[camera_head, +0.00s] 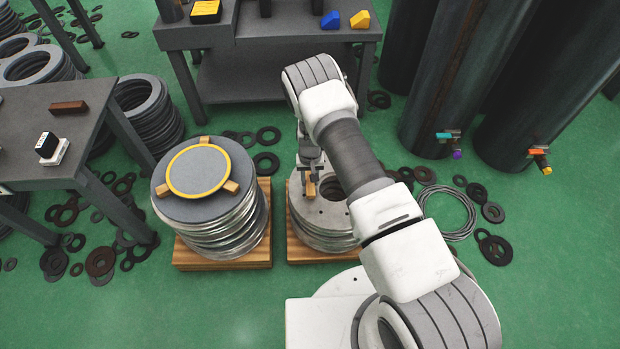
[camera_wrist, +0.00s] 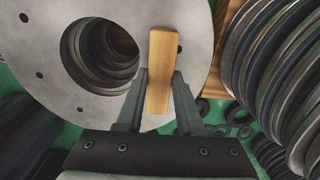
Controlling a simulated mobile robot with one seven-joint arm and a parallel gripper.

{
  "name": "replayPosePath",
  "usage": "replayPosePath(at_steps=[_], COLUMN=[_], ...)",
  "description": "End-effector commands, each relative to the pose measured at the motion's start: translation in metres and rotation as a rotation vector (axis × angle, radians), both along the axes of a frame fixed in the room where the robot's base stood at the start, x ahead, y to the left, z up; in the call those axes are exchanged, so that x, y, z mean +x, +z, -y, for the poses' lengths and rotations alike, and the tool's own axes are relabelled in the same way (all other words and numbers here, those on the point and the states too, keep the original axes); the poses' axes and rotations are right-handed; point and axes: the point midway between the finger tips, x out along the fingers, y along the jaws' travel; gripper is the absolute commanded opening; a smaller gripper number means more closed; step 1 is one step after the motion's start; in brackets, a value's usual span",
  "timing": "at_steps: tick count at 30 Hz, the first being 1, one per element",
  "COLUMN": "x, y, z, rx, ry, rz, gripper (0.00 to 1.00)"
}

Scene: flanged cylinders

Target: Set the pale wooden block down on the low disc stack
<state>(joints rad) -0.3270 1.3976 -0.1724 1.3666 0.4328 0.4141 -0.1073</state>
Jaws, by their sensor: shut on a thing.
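The pale wooden block (camera_head: 311,189) is held upright in my gripper (camera_head: 311,174), over the left part of the low disc stack (camera_head: 310,215). In the wrist view the block (camera_wrist: 161,72) sits between the two fingers of my gripper (camera_wrist: 160,88), which are shut on it. Behind it lies the grey top disc (camera_wrist: 190,22) with its large round hole (camera_wrist: 100,48) left of the block and small bolt holes. I cannot tell whether the block touches the disc. My arm hides the right side of the stack in the head view.
A taller disc stack (camera_head: 188,205) stands left, topped by a yellow ring (camera_head: 198,146) and wooden blocks. Both stacks rest on wooden pallets (camera_head: 222,262). A grey table (camera_head: 90,100) stands left, a workbench (camera_head: 270,30) behind, and large dark cylinders (camera_head: 435,85) at right. Loose rings litter the green floor.

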Motion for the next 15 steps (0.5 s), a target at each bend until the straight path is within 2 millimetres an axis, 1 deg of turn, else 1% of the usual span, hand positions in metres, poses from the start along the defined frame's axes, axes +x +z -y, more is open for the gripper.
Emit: replayPosePath(at_steps=[15], x=[-0.0001], y=[-0.0107], z=[0.0001], rx=[0.0], ry=[0.0], rz=[0.0], gripper=[0.0])
